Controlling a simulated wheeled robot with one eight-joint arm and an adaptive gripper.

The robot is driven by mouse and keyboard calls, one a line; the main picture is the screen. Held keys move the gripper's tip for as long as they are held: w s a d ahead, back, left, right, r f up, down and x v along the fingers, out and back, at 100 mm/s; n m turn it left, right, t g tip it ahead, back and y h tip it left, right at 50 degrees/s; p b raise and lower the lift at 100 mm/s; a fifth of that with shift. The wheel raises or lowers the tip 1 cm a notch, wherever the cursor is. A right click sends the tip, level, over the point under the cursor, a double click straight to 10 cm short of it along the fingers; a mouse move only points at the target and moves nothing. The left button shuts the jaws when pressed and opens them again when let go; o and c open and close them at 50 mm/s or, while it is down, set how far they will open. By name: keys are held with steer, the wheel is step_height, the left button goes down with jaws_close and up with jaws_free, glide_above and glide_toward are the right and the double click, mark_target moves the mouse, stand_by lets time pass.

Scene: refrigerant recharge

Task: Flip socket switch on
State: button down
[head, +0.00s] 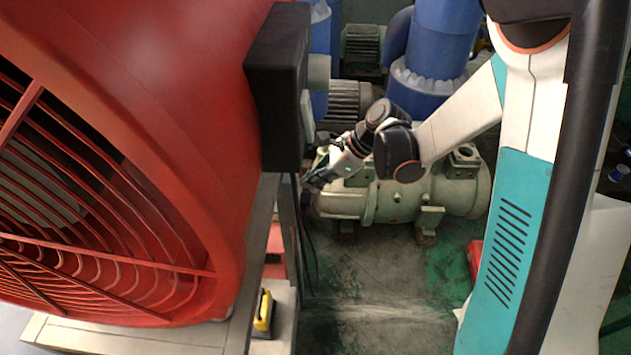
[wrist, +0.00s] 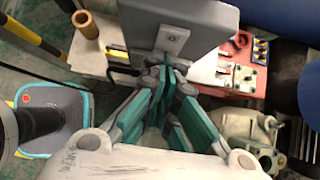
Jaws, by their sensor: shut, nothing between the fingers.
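The socket with its switch appears as a small pale plate (wrist: 174,39) on the face of a grey box (wrist: 205,14) in the wrist view. In the head view the same box looks black (head: 278,85) and is fixed to the side of the red fan housing; the pale plate (head: 307,115) shows edge-on at its right side. My gripper (head: 314,180) is beside the box's lower right edge. In the wrist view my gripper (wrist: 167,66) has its teal fingers closed together, tips just below the plate, nothing held. Whether the tips touch it, and the switch's position, I cannot tell.
The large red fan housing (head: 180,90) fills the left of the head view. A green pump (head: 400,190) and blue pipes (head: 440,50) stand behind my arm. A yellow tool (head: 263,314) sits on a ledge. The floor in front of the pump is clear.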

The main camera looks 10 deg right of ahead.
steer(key=shift+a+f+y+b, duration=0.35)
steer(key=shift+f+b, duration=0.3)
steer(key=shift+b, duration=0.4)
steer(key=shift+w+r, duration=0.1)
steer(key=shift+r, duration=0.15)
